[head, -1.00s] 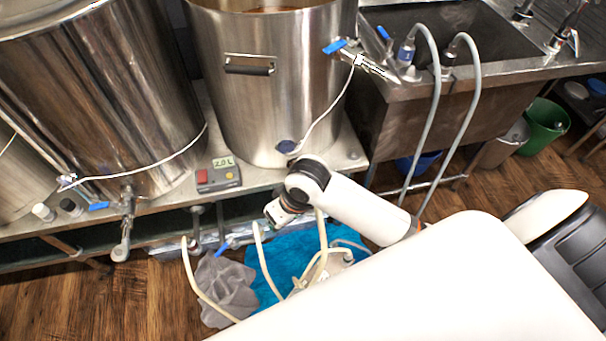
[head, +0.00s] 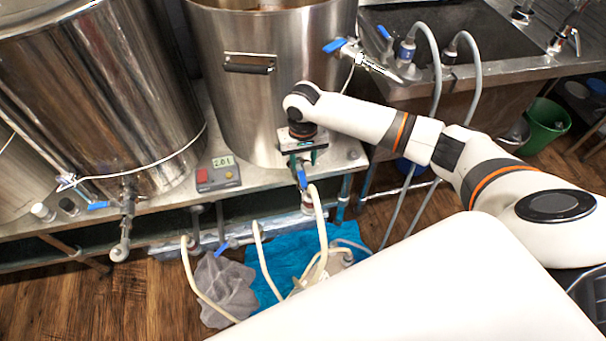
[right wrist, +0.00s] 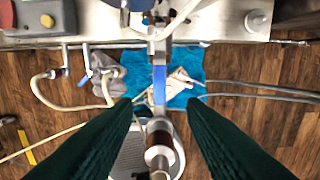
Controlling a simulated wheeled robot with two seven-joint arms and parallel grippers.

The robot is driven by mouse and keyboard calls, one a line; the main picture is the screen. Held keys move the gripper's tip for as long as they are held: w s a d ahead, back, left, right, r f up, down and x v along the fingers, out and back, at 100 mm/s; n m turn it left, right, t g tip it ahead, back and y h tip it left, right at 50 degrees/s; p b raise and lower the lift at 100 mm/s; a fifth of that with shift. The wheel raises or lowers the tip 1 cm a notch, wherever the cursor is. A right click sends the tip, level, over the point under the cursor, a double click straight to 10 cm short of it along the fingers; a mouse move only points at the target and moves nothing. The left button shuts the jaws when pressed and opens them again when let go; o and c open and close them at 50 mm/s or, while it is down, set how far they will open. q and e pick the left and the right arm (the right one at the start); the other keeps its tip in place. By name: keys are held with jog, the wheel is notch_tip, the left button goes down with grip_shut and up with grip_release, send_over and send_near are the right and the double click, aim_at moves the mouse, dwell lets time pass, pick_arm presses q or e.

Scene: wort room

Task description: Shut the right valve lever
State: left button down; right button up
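The right valve's blue lever (head: 302,180) is below the middle steel kettle, at the shelf's front edge above a pale hose. In the right wrist view the blue lever (right wrist: 160,85) runs lengthwise between the fingertips, along the pipe. My right gripper (head: 302,161) points down just over the lever in the head view. In the right wrist view my right gripper (right wrist: 160,107) has its two dark fingers apart, with a clear gap on both sides of the lever. The valve body is partly hidden by the gripper in the head view. My left gripper is not in view.
The middle kettle (head: 262,100) stands right behind my right gripper. A pump control box (head: 217,176) sits on the shelf to its left. Pale hoses (head: 320,230), a grey cloth (head: 225,285) and a blue cloth (head: 285,260) lie below. A sink (head: 440,40) is at right.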

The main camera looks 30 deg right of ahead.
aim_at(303, 179)
notch_tip(303, 179, down, 7)
jog(key=shift+f+b, duration=0.1)
jog(key=shift+b, duration=0.25)
grip_shut()
